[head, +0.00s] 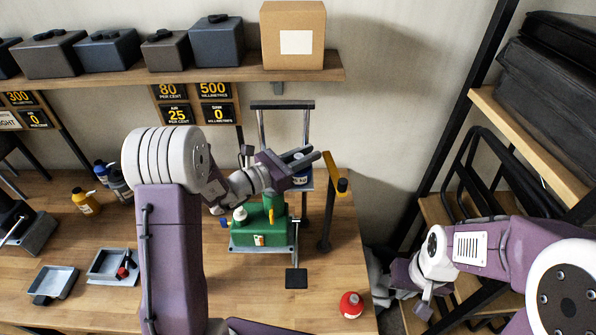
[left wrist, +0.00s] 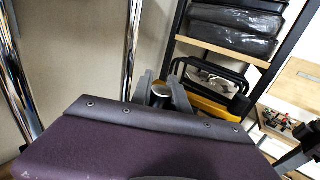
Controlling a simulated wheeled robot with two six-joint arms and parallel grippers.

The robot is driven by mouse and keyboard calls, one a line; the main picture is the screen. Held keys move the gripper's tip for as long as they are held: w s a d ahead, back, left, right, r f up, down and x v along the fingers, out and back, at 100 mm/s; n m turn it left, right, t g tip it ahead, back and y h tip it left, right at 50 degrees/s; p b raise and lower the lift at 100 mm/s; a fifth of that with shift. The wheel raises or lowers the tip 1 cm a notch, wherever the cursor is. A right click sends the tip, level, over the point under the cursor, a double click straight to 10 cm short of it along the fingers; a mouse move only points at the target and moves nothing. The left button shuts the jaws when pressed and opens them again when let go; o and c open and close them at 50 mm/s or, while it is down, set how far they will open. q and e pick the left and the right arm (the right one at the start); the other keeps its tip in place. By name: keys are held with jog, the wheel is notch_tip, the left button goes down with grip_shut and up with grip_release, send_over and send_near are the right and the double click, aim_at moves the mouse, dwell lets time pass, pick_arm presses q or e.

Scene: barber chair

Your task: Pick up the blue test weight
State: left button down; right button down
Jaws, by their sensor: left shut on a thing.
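My left gripper (head: 306,161) is at the upright stand behind the green box. It is shut on a small round thing (left wrist: 160,91) with a shiny top, which shows between the fingers in the left wrist view. In the head view a blue and white patch (head: 300,177) shows just under the fingers, likely the blue test weight; the fingers and arm hide much of it. Whether it still touches the stand I cannot tell. My right gripper (head: 425,304) hangs low at the right, beyond the table edge, apart from the weight; its jaws are too small to read.
The stand has a dark crossbar (head: 283,105) and posts close around my left gripper. The green box (head: 260,232) stands in front. A shelf (head: 200,75) runs above.

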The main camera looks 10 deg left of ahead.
pick_arm(q)
jog(key=shift+w+r, duration=0.1)
jog(key=shift+w+r, duration=0.1)
jog(key=shift+r, duration=0.25)
jog(key=r, duration=0.1)
jog(key=r+b, duration=0.1)
jog(key=r, duration=0.1)
jog(key=shift+s+d+r, duration=0.25)
jog(key=shift+d+r, duration=0.1)
jog(key=s+d+r+b, duration=0.3)
jog(key=s+d+r, duration=0.3)
jog(key=d, duration=0.3)
jog(key=shift+r, duration=0.35)
